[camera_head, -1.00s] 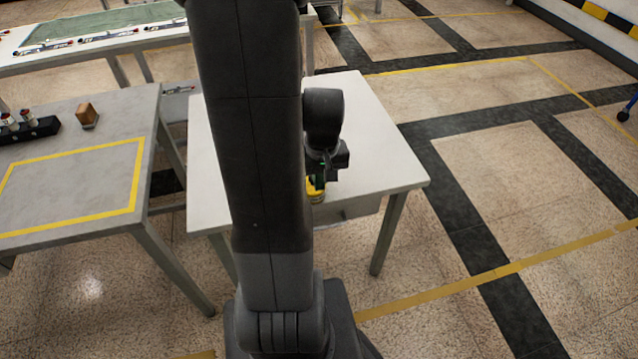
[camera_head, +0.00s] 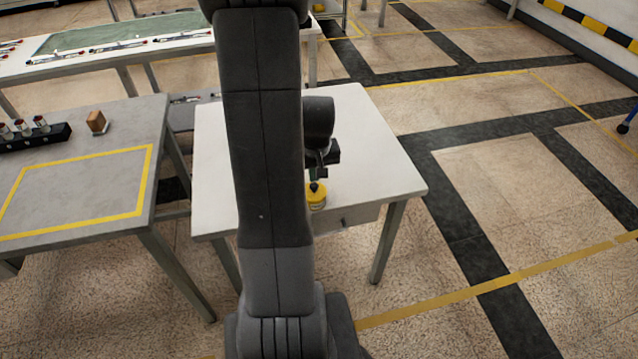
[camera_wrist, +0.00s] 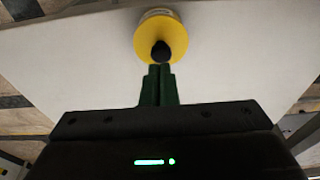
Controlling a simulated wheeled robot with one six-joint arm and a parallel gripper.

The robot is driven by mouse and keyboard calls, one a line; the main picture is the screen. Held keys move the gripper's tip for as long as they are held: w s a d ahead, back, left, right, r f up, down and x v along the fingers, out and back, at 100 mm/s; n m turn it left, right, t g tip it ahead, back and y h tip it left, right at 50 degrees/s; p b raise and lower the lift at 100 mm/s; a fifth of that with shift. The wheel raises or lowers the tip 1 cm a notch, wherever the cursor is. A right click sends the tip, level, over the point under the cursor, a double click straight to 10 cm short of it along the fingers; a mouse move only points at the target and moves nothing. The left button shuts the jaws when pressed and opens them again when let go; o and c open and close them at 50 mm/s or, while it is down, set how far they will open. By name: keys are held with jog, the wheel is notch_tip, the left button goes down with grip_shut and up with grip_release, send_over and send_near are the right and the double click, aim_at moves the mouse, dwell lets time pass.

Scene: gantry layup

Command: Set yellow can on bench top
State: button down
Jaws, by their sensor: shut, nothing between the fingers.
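The yellow can (camera_head: 317,199) stands upright on the white table (camera_head: 375,150), near its front edge. It has a dark knob on top. In the wrist view the can (camera_wrist: 165,32) is at the top centre, its knob towards my fingers. My gripper (camera_wrist: 160,68) has its two green fingers together and empty, with their tips close to the knob in the picture. I cannot tell whether they touch it. In the head view my gripper (camera_head: 318,174) is small and dark, just above and behind the can. My arm hides part of the table's left side.
A grey bench (camera_head: 60,185) with a yellow taped rectangle stands at left, holding a brown block (camera_head: 96,122) and a black rack (camera_head: 35,137). A long table (camera_head: 100,66) with a green mat is behind.

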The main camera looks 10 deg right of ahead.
aim_at(316, 196)
jog(key=shift+s+f+b, duration=0.2)
jog(key=shift+f+b, duration=0.25)
jog(key=shift+f, duration=0.15)
jog(key=shift+s, duration=0.1)
jog(key=shift+s+f, duration=0.15)
jog(key=shift+s+a+f+b, duration=0.15)
jog(key=shift+s+b, duration=0.15)
jog(key=shift+s, duration=0.8)
jog(key=shift+w+r+p, duration=0.1)
jog(key=shift+r+p, duration=0.45)
jog(key=shift+r, duration=0.2)
jog(key=shift+w, duration=0.1)
